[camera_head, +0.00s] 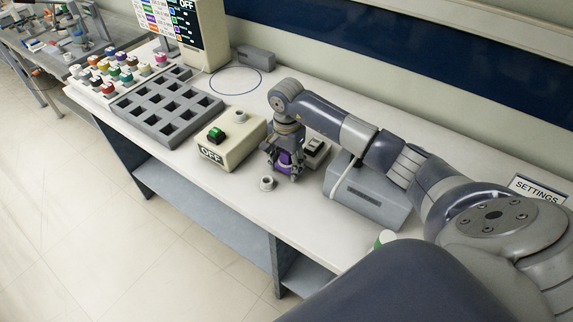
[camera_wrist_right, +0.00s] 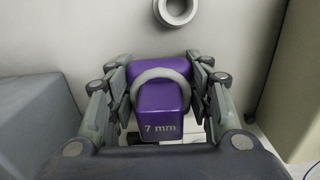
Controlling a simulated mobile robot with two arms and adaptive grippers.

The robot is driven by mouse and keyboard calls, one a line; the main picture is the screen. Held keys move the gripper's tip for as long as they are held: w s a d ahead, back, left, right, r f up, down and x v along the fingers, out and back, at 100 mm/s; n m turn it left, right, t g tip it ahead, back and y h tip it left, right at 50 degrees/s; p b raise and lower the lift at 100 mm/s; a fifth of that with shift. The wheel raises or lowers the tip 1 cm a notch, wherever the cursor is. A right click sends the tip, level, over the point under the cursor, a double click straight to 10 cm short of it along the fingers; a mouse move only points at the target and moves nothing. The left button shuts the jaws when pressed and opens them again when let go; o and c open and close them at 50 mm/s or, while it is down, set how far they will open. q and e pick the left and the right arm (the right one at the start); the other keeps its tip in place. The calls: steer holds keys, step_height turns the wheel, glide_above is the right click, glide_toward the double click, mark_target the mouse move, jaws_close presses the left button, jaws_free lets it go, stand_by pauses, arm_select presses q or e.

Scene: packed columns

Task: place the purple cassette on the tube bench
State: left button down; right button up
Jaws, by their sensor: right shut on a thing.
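The purple cassette (camera_head: 285,159) is in my right gripper (camera_head: 283,171), which hangs over the front part of the white bench (camera_head: 238,187). In the right wrist view the cassette (camera_wrist_right: 163,122) has a pale grey ring around it and the label "7 mm". The fingers of my right gripper (camera_wrist_right: 163,105) press on its left and right sides. The cassette's underside is hidden, so I cannot tell whether it touches the bench. My left gripper is not in view.
A cream box (camera_head: 230,141) with a green switch and an "OFF" label stands left of the gripper. A small pale ring (camera_head: 267,183) lies in front. A grey box (camera_head: 366,190) stands right. A grey rack (camera_head: 166,106) with empty square slots is farther left.

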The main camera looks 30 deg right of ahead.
steer(key=shift+f, duration=0.15)
steer(key=o, duration=1.5)
steer(key=shift+r, duration=0.3)
step_height(320, 180, up, 10)
steer(key=b, duration=0.4)
steer(key=shift+r, duration=0.9)
steer(key=shift+s+f, duration=0.1)
steer(key=shift+f, duration=0.05)
